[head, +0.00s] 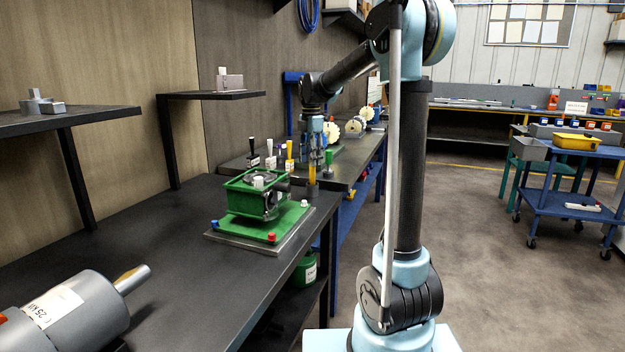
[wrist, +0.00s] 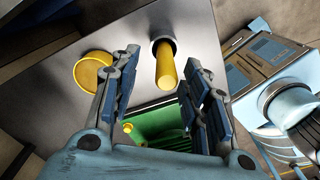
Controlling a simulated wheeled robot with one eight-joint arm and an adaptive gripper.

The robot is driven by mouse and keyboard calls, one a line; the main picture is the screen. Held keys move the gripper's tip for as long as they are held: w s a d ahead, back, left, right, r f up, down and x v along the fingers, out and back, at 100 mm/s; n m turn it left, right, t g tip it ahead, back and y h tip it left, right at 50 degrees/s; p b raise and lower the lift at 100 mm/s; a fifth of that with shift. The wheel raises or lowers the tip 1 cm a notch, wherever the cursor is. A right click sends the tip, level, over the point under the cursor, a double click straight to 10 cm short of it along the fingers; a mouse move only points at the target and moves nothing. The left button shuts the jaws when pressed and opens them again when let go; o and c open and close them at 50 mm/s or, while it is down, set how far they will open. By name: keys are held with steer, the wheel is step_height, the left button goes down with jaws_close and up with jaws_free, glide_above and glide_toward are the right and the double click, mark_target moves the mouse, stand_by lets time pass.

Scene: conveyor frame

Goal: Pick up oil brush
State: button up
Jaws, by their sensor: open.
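A yellow handle (head: 312,171), which looks like the oil brush, stands upright in a small dark cup (head: 312,189) near the bench's right edge. The wrist view shows the same yellow handle (wrist: 166,70) rising from the round cup; its brush end is hidden inside. My gripper (head: 314,154) points down just above the handle in the head view. In the wrist view the fingers of my gripper (wrist: 160,62) are spread on either side of the handle, with gaps showing at both sides. The gripper is open and holds nothing.
A green fixture (head: 262,222) stands on the bench close to the cup. A yellow round object (wrist: 92,72) lies left of the fingers in the wrist view. Several bottles (head: 270,158) stand behind.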

mark_target(312, 169)
steer(key=shift+s+d+f, duration=0.1)
steer(key=shift+s+f, duration=0.05)
steer(key=shift+f, duration=1.15)
steer(key=shift+s+d+f, duration=0.1)
steer(key=shift+s+f, duration=0.05)
steer(key=shift+f, duration=1.1)
jaws_close()
